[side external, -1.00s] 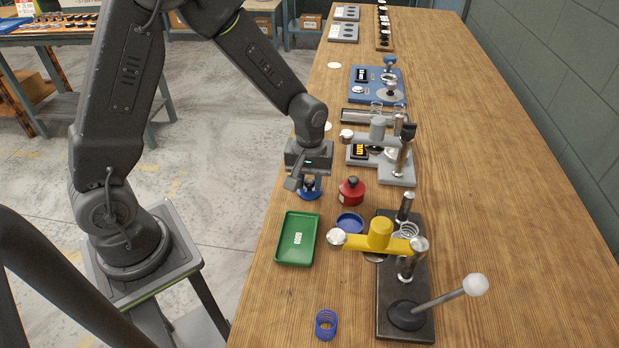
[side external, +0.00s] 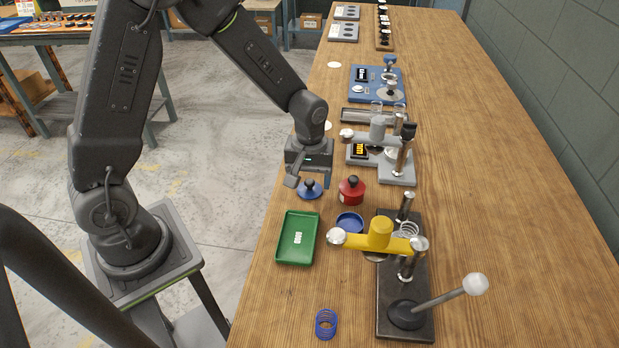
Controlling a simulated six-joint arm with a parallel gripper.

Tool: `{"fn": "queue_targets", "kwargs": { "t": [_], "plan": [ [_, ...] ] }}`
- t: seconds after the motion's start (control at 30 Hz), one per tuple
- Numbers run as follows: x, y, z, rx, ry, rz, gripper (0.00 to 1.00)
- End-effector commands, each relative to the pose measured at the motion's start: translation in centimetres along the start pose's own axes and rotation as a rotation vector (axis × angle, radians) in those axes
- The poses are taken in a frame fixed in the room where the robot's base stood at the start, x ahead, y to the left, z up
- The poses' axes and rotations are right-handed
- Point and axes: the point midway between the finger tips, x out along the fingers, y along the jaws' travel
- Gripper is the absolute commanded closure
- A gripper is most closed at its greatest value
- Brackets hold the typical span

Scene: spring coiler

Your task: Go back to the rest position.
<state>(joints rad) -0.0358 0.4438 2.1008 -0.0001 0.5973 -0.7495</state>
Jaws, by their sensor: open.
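My gripper (side external: 308,181) hangs over the left edge of the wooden bench, its jaws apart and empty. A blue lid with a black knob (side external: 311,189) sits on the bench just below and beside the jaws; from this angle I cannot tell how much gap is between them. A red pot with a black knob (side external: 351,190) stands to its right.
Grey (side external: 382,160) and blue (side external: 377,84) devices stand farther back. The bench's right side is clear.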

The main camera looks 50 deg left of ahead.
Motion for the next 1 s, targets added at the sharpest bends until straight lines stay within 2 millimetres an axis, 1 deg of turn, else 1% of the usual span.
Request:
{"fn": "queue_targets", "kwargs": {
  "t": [0.23,0.47,0.7,0.8,1.0],
  "plan": [
    [-1.9,0.0,0.0,0.0,0.002,0.002,0.29],
    [-3.0,0.0,0.0,0.0,0.002,0.002,0.29],
    [-6.3,0.1,-0.1,0.0,0.003,0.003,0.29],
    [-7.2,0.0,0.0,0.0,0.002,0.002,0.29],
    [-7.5,0.0,0.0,0.0,0.0,0.0,0.29]
  ]
}}
